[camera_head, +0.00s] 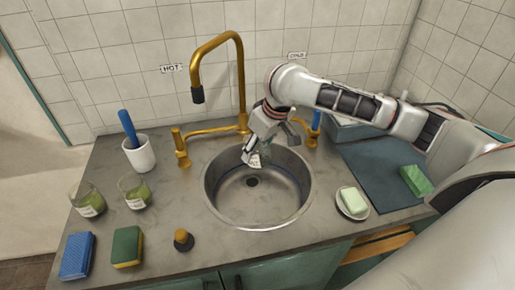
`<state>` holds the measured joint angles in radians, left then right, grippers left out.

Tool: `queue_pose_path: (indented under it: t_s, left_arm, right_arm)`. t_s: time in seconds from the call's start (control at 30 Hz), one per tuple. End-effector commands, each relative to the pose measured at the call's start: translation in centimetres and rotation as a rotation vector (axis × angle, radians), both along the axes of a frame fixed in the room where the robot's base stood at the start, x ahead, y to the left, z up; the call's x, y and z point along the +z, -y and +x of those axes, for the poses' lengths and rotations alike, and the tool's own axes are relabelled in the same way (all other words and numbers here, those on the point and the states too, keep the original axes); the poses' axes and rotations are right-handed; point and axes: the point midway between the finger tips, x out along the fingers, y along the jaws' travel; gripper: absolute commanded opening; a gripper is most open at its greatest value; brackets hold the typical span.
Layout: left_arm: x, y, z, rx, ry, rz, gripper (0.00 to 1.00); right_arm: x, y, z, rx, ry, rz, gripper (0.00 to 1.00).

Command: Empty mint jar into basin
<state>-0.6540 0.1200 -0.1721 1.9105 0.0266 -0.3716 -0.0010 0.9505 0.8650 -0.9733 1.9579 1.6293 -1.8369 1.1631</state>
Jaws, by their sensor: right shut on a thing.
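My right gripper (262,145) reaches in from the right over the basin (290,204), a round steel sink bowl with a dark drain. It is shut on a small clear jar with a white label (254,160). The jar is tilted above the back part of the basin. The gripper hides part of it, and its contents and the label's text are too small to tell. Two glass jars with green contents and white labels, one at the far left (88,200) and one nearer the basin (135,190), stand on the counter. My left gripper is not in view.
A brass faucet (241,80) with side handles stands behind the basin. A white cup (140,154) with a blue-handled tool, two sponges (127,246) and a stopper (183,240) are left. A soap dish (352,204) and dark mat (385,175) are right.

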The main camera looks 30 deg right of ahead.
Motion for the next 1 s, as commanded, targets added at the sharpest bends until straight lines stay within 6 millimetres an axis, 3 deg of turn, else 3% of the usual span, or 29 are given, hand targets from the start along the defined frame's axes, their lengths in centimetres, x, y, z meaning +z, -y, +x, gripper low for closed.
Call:
queue_pose_path:
  t_s: [0.43, 1.0]
  left_arm:
    - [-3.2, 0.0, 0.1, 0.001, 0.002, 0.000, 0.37]
    - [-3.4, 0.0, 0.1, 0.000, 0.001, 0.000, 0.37]
  right_arm:
    - [0.1, 0.0, 0.0, 0.000, 0.193, 0.069, 0.14]
    - [0.1, 0.0, 0.2, 0.001, 0.221, 0.078, 0.14]
